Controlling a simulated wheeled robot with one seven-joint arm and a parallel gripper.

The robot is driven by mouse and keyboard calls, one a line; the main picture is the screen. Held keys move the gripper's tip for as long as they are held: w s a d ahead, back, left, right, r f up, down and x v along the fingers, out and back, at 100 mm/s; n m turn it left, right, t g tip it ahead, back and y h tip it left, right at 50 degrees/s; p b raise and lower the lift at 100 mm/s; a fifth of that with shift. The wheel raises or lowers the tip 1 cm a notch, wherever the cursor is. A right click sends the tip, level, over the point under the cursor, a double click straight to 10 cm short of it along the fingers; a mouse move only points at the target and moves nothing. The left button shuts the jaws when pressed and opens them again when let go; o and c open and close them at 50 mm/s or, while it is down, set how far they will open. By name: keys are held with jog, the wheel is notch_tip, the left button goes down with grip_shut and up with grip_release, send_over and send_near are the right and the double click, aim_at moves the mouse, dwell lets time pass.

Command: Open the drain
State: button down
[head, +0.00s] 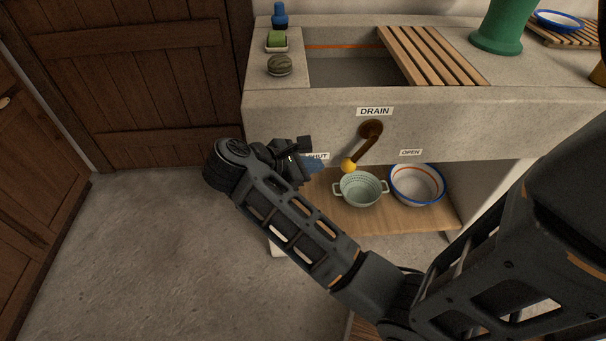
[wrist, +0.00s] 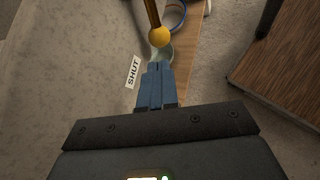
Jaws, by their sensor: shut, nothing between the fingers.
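The drain lever (head: 368,146) is a brown handle on the sink front under the DRAIN label (head: 375,111). It hangs down and to the left, and its yellow knob (head: 348,166) is near the SHUT label (head: 318,156). The OPEN label (head: 411,152) is to the right. My gripper (head: 314,165) is left of the knob, partly over the SHUT label. In the wrist view its blue fingers (wrist: 155,85) are closed together and empty, pointing at the yellow knob (wrist: 159,37). I cannot tell whether they touch it. The SHUT label also shows there (wrist: 133,71).
A green colander (head: 361,189) and a white bowl with a blue rim (head: 417,185) stand on the wooden shelf (head: 400,218) below. A slatted board (head: 432,55) covers part of the basin (head: 350,70). Floor to the left is clear.

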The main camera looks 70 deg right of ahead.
aim_at(344, 167)
jog(key=x, duration=0.9)
jog(key=shift+s+d+f, duration=0.1)
jog(key=shift+s+f, duration=0.1)
jog(key=shift+f, duration=0.05)
